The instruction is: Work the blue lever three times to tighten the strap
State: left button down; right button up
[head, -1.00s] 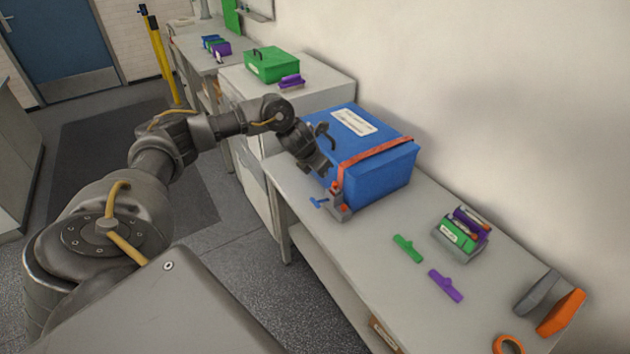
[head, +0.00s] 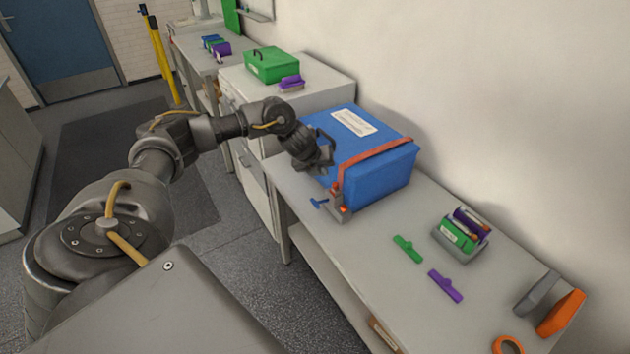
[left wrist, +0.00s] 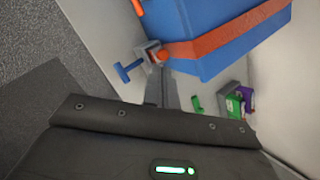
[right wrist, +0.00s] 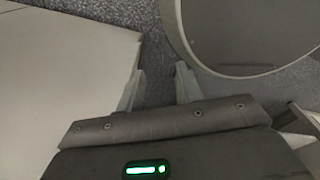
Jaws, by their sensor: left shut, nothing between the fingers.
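The blue lever (head: 319,203) sticks out to the left of the grey ratchet (head: 340,212) at the table's front edge. The red-orange strap (head: 376,155) runs over the blue box (head: 385,181) down to this ratchet. My left gripper (head: 325,160) is shut and empty, beside the box's left front and above the lever, apart from it. In the left wrist view the lever (left wrist: 128,70), ratchet (left wrist: 150,55) and strap (left wrist: 225,37) show beyond the gripper. My right gripper (right wrist: 160,80) is open and empty in the right wrist view; it is out of the head view.
A green clip (head: 408,248) and a purple clip (head: 445,286) lie right of the box on the table (head: 375,265). A small grey tray (head: 445,245) with green and purple packs stands behind them. A green case (head: 272,66) sits on the cabinet at the back.

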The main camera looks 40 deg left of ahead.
aim_at(315, 202)
pick_arm(q)
jog(key=f+b, duration=0.2)
jog(key=s+f+b, duration=0.1)
jog(key=f+b, duration=0.1)
jog(key=f, duration=0.1)
jog(key=s+f+b, duration=0.1)
jog(key=f+b, duration=0.1)
jog(key=f, duration=0.1)
jog(key=shift+a, duration=0.3)
jog(key=shift+f+b, duration=0.25)
jog(key=shift+b, duration=0.2)
dwell(1.4)
jog(key=shift+s+f, duration=0.15)
jog(key=shift+f, duration=0.25)
jog(key=shift+s+a+f+b, duration=0.1)
jog(key=shift+s+f+b, duration=0.1)
jog(key=shift+f+b, duration=0.45)
jog(key=shift+s+a+f+b, duration=0.1)
jog(key=shift+s+f+b, duration=0.1)
jog(key=shift+f+b, duration=0.4)
dwell(1.3)
dwell(0.5)
jog(key=shift+w+d+r+p, duration=0.1)
jog(key=shift+w+r+p, duration=0.15)
jog(key=shift+r+p, duration=0.6)
jog(key=shift+w+d+r+p, duration=0.1)
jog(key=shift+w+r+p, duration=0.15)
jog(key=shift+r+p, duration=0.6)
jog(key=shift+r, duration=0.1)
